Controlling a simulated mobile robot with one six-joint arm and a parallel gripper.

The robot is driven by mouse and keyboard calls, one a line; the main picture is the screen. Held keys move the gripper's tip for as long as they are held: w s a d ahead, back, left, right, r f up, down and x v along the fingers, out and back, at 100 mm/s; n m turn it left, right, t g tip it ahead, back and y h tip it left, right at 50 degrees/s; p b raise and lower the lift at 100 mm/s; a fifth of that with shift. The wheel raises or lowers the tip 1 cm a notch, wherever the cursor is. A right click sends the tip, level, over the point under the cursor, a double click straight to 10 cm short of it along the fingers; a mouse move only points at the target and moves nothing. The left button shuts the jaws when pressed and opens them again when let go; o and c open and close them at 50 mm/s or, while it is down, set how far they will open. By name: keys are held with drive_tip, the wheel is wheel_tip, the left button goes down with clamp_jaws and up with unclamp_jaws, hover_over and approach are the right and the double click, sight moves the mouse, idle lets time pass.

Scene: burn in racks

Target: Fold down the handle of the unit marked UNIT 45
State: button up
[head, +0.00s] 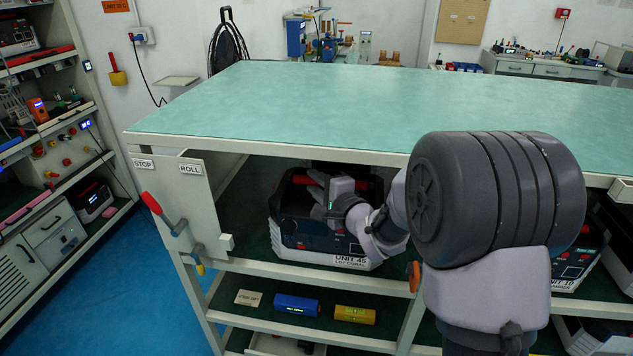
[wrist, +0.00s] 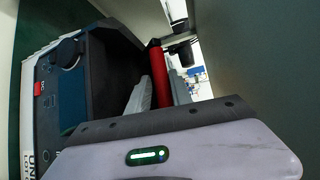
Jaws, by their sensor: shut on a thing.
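The unit marked UNIT 45 (head: 300,232) is a dark and white box on the shelf under the green worktop. Its label (head: 352,261) faces front, and its body also shows on the left of the wrist view (wrist: 60,95). Its red handle (head: 303,180) shows above the top of the box on both sides of my gripper (head: 322,183). In the wrist view the red handle (wrist: 158,72) lies between the two pale fingers of my gripper (wrist: 158,92), which is shut on it. The handle's exact tilt is hard to tell, and my arm hides the unit's right side.
The worktop (head: 330,100) is close above the unit. A panel labelled STOP and ROLL (head: 185,195), with a red lever (head: 160,212), stands at left. UNIT 10 (head: 570,270) is to the right.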

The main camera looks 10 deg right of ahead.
drive_tip(key=shift+s+a+f+b, duration=0.1)
drive_tip(key=shift+s+f+b, duration=0.2)
drive_tip(key=shift+f+b, duration=0.45)
drive_tip(key=shift+s+a+f+b, duration=0.1)
drive_tip(key=shift+s+f+b, duration=0.2)
drive_tip(key=shift+f+b, duration=0.45)
drive_tip(key=shift+c, duration=0.7)
drive_tip(key=shift+s+f, duration=0.15)
drive_tip(key=shift+f, duration=0.5)
drive_tip(key=o, duration=0.8)
drive_tip(key=shift+f, duration=0.2)
drive_tip(key=shift+c, duration=0.2)
drive_tip(key=shift+o, duration=0.5)
drive_tip(key=shift+s, duration=0.45)
drive_tip(key=shift+o, duration=0.7)
drive_tip(key=shift+v, duration=2.1)
